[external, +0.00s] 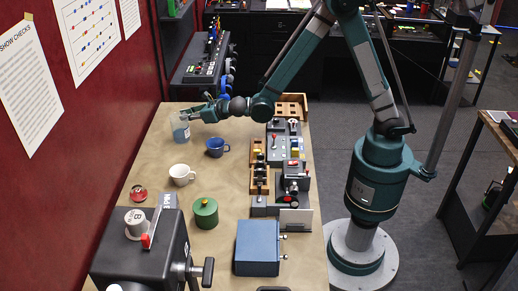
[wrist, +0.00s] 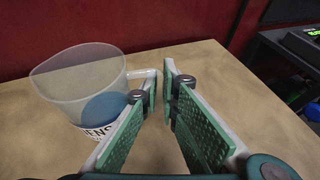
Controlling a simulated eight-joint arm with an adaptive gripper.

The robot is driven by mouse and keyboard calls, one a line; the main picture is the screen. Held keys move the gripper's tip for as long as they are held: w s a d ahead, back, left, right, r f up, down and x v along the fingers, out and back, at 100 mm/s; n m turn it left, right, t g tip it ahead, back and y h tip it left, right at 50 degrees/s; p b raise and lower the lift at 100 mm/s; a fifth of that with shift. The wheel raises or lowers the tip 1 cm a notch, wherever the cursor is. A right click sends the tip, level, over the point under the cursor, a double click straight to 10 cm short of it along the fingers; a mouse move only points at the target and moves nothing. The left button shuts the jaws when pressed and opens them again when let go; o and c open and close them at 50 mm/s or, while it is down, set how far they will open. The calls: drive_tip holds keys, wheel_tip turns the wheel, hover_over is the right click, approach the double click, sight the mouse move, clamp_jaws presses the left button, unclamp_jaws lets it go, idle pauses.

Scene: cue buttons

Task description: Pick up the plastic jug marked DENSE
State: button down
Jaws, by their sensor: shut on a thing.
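The clear plastic jug (external: 180,131) with blue contents is at the far left corner of the wooden table, by the red wall. It looks upright. In the wrist view the jug (wrist: 72,78) fills the left side, and its label shows "ENS", partly hidden by a finger. Its handle (wrist: 140,74) points to the right and reaches between my fingertips. My gripper (external: 192,114) comes to the jug from the right. In the wrist view my gripper (wrist: 161,88) is shut on the handle. I cannot tell whether the jug's base touches the table.
A blue mug (external: 216,147) and a white cup (external: 181,175) stand nearby. A green pot (external: 205,213), a blue box (external: 257,248) and a dark machine (external: 140,250) are toward the front. Button panels (external: 284,148) line the right edge. The table's middle is mostly clear.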

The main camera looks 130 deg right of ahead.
drive_tip(key=shift+r, duration=0.15)
drive_tip(key=shift+r+p, duration=1.15)
drive_tip(key=shift+r, duration=3.55)
drive_tip(key=shift+r, duration=0.1)
drive_tip(key=shift+r, duration=0.1)
